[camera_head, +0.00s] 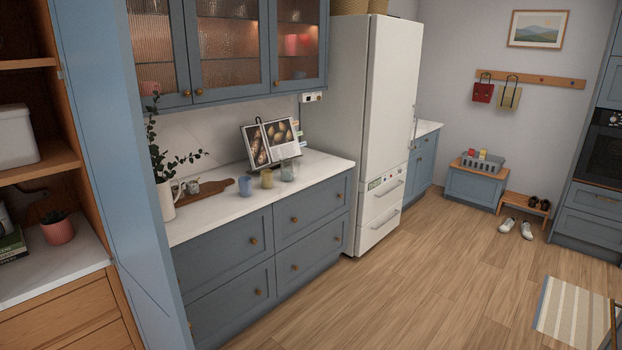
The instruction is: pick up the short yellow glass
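Neither of my grippers shows in the head view.
A white pitcher with greenery (166,198) stands at the left end. Glass-fronted cabinets (229,45) hang above. A white fridge (385,110) stands right.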

